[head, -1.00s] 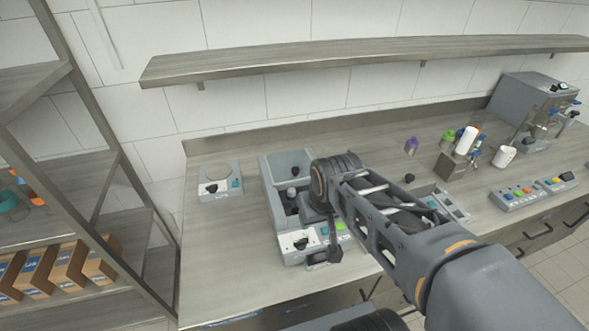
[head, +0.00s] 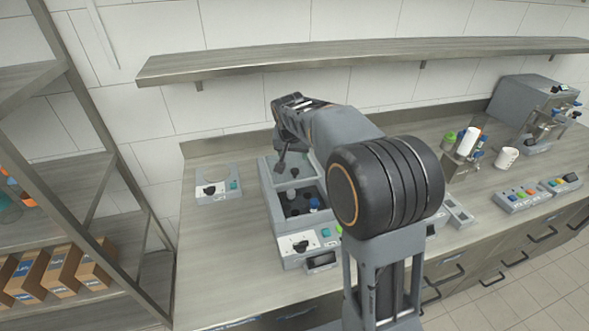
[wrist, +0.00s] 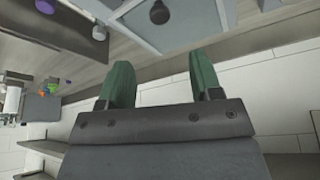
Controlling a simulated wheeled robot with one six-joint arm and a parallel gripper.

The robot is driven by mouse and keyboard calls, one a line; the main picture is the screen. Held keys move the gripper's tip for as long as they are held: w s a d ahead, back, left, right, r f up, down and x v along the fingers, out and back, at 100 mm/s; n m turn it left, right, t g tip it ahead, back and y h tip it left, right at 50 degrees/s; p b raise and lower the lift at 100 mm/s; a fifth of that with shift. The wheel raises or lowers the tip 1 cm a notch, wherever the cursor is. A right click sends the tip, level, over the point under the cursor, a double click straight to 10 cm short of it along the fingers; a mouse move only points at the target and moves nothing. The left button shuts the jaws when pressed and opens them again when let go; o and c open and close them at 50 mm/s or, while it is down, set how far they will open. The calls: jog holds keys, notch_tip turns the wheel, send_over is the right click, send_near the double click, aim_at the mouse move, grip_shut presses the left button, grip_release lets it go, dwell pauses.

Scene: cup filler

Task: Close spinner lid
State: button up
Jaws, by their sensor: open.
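The spinner (head: 299,249) is a grey box on the counter with a knob and green and blue buttons on its front. Its lid (head: 306,172) stands raised at the back and the dark well is uncovered. A blue-topped item (head: 314,203) sits in the well. My gripper (head: 281,162) is over the back of the spinner by the lid, partly hidden by my arm. In the wrist view its two green fingers (wrist: 161,80) are apart with nothing between them. The lid's grey panel (wrist: 180,28) and black knob (wrist: 159,12) show beyond the fingertips, apart from them.
A small device (head: 218,191) stands left of the spinner. A shelf (head: 350,62) runs along the wall above. A white cup (head: 506,158), a bottle holder (head: 458,165) and a button panel (head: 530,196) stand to the right. My arm hides the counter's middle.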

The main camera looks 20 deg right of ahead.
aim_at(295, 171)
jog(key=p+x, duration=0.1)
jog(key=x, duration=1)
jog(key=shift+p, duration=0.3)
grip_shut()
jog(key=shift+s+f, duration=0.1)
